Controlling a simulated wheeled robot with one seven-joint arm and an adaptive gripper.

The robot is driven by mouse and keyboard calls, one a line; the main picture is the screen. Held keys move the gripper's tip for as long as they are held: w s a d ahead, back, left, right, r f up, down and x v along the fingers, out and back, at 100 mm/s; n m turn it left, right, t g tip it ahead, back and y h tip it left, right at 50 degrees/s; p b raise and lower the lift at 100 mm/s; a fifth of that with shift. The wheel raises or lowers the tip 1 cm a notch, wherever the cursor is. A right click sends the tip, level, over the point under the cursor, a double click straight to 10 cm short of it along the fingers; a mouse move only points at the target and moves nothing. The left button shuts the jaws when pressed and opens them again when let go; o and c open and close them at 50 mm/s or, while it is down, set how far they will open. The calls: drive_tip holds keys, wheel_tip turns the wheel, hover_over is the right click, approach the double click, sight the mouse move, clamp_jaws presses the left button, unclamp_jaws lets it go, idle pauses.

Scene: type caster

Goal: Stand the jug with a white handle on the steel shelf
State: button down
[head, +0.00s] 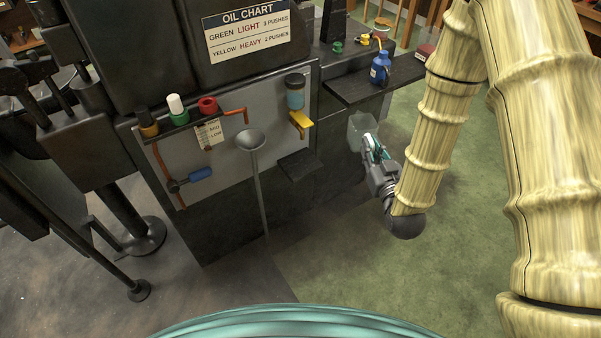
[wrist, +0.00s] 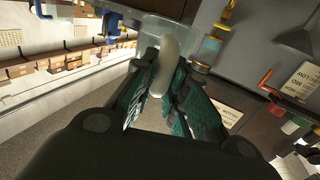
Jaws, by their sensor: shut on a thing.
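The jug (head: 360,127) is clear and greyish. In the head view it is in the air in front of the machine's right end, below the dark shelf. Its white handle (wrist: 168,62) shows in the wrist view between the fingers, with the see-through jug body (wrist: 160,28) beyond. My gripper (head: 372,146) is shut on the handle; it also shows in the wrist view (wrist: 162,72). A dark, metal-looking shelf (head: 350,89) juts from the machine's right end, above the jug. A smaller dark ledge (head: 299,165) is left of the jug. I cannot tell which is the steel shelf.
A blue bottle (head: 380,68) and a dark red box (head: 425,52) stand on the larger shelf. A yellow tap (head: 300,121) under a blue-filled reservoir (head: 295,92) sticks out above the ledge. A grey funnel (head: 251,141) is farther left. The green floor (head: 340,250) is open.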

drive_tip(key=a+f+n+g+y+b, duration=0.1)
drive_tip(key=a+f+n+y+b, duration=0.15)
drive_tip(key=f+b, duration=0.85)
drive_tip(key=a+f+n+g+y+b, duration=0.1)
drive_tip(key=f+y+b, duration=0.2)
drive_tip(key=f+b, duration=0.8)
drive_tip(key=b, duration=1.3)
hover_over(314, 167)
drive_tip(key=s, duration=0.5)
drive_tip(key=shift+f+n+g+y, duration=0.35)
drive_tip(key=shift+f+n+g, duration=0.1)
drive_tip(key=shift+f, duration=0.25)
drive_tip(key=shift+f, duration=0.1)
drive_tip(key=c, duration=1.4)
unclamp_jaws()
drive_tip(key=shift+c, duration=0.2)
